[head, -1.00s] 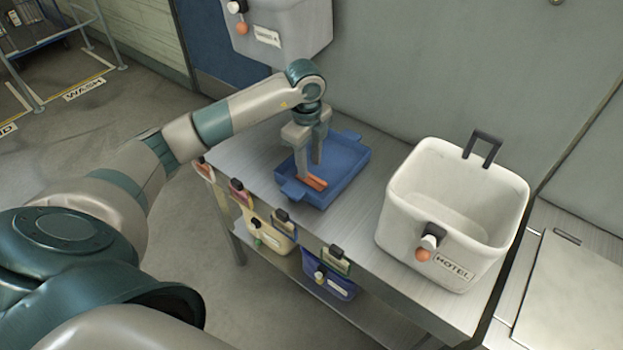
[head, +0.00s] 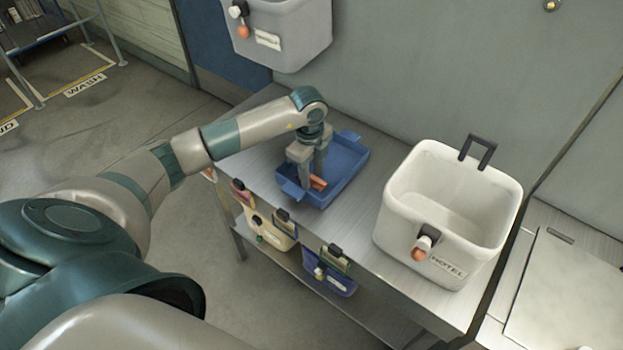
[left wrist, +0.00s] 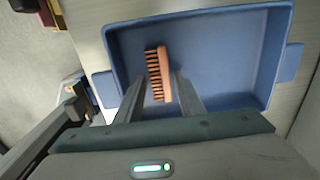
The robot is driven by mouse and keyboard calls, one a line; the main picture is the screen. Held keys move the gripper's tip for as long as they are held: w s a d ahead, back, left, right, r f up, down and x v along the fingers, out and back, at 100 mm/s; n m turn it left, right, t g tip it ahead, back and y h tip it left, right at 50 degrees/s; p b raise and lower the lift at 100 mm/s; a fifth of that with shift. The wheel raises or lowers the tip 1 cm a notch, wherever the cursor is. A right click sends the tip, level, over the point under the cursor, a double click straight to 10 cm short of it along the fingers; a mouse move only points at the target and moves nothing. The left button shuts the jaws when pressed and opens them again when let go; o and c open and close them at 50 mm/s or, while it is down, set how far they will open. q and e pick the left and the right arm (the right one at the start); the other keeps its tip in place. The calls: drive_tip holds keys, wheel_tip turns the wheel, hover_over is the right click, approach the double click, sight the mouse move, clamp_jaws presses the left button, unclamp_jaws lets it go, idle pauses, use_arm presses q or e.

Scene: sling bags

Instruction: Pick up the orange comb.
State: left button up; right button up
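The orange comb (left wrist: 164,75) lies in the blue tray (left wrist: 222,104), its teeth facing left in the left wrist view. In the head view, part of the comb (head: 318,184) shows beside my fingers, near the front of the tray (head: 345,178). My left gripper (left wrist: 159,78) points down into the tray. Its two fingers stand apart, one on each side of the comb, with small gaps visible. In the head view, the left gripper (head: 312,180) hides part of the comb. My right gripper is in neither view.
The tray stands on a metal table (head: 380,262). A white bin (head: 412,217) labelled HOTEL stands to its right. Small pouches, one yellow (head: 268,229) and one blue (head: 332,279), hang at the table's front edge. A grey bin (head: 285,52) is on the wall behind.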

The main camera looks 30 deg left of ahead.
sight(312, 181)
use_arm(q)
drive_tip(key=c, duration=0.8)
drive_tip(key=shift+r, duration=0.15)
drive_tip(key=shift+r+b, duration=0.55)
drive_tip(key=shift+r, duration=0.05)
wheel_tip(312, 181, up, 2)
drive_tip(key=shift+r+b, duration=0.25)
drive_tip(key=shift+b, duration=0.5)
drive_tip(key=d+r+b, duration=0.3)
drive_tip(key=d+r, duration=0.4)
drive_tip(key=d, duration=0.4)
drive_tip(key=shift+w+d, duration=0.2)
drive_tip(key=shift+d, duration=0.15)
